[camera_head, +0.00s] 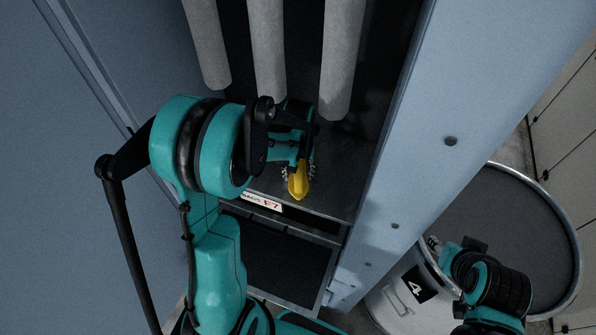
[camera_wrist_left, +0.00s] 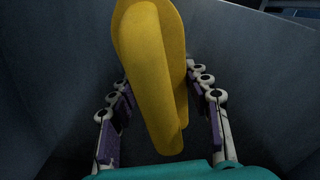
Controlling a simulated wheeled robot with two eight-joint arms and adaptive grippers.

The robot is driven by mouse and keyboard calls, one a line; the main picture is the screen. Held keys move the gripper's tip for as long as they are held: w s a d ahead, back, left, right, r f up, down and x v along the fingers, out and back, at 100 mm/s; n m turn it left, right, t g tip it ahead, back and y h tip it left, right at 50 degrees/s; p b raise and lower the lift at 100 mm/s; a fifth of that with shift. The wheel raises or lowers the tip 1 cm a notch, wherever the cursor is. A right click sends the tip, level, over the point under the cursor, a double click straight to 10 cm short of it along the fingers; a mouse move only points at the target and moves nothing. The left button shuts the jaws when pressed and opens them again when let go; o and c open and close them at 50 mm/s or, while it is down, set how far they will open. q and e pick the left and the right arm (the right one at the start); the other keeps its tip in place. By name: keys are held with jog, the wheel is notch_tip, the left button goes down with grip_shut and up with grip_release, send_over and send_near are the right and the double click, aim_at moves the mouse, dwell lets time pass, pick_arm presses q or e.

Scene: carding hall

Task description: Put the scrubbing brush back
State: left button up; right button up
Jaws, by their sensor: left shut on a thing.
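The yellow scrubbing brush (camera_head: 299,183) is inside the open cabinet, above the dark shelf near its front edge. My left gripper (camera_head: 297,170) is shut on the brush from above. In the left wrist view the yellow brush (camera_wrist_left: 158,75) stands up between the two jointed fingers of my left gripper (camera_wrist_left: 160,90). Its bristles are not visible. I cannot tell whether the brush touches the shelf (camera_head: 335,190). My right gripper (camera_head: 434,246) is small and partly hidden at lower right, in front of the drum; its opening is unclear.
Several grey tubes (camera_head: 340,60) hang at the back of the cabinet above the shelf. A label (camera_head: 262,202) marks the shelf's front edge. A pale blue cabinet side (camera_head: 440,110) stands to the right. A white drum (camera_head: 398,296) with a dark top stands beyond it.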

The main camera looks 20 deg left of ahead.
pick_arm(q)
jog(key=shift+s+f, duration=0.1)
jog(key=o, duration=1.1)
